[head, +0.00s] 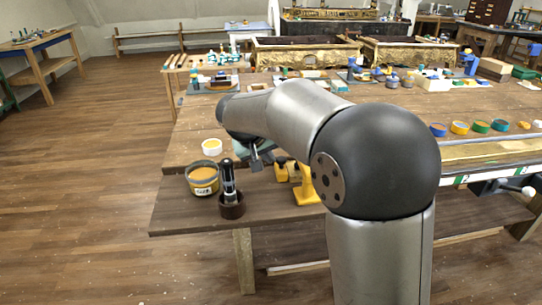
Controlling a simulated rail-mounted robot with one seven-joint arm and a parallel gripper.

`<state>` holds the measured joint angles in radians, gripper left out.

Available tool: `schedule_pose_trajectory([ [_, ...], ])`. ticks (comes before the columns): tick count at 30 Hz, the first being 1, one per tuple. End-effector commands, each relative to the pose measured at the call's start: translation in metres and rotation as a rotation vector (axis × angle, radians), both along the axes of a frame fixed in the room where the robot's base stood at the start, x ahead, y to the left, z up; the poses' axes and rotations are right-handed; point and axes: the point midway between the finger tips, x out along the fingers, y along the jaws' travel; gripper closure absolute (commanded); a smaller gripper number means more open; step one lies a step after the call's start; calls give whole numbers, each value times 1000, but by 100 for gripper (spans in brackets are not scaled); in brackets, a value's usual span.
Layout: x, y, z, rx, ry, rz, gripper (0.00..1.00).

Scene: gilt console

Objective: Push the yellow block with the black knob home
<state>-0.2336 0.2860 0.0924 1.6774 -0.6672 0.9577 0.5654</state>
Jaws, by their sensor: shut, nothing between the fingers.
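A yellow object (303,188) stands on the near part of the wooden workbench, partly hidden behind my arm. My gripper (257,163) points down over the bench, just left of the yellow object. Its fingers are small in the view and look shut, with nothing seen between them. Whether it touches anything is unclear. My arm covers much of the bench behind and right of it.
Several colour pots (460,127) line the right side. A white knob (527,191) sticks out at the right edge.

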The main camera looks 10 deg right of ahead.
Motion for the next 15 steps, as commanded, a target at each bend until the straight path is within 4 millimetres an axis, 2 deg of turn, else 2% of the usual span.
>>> schedule_pose_trajectory([
  [4,-5,19,5,1,-4,1,100],
  [9,-22,33,43,3,-8,-2,100],
  [15,-39,47,74,2,-6,0,100],
])
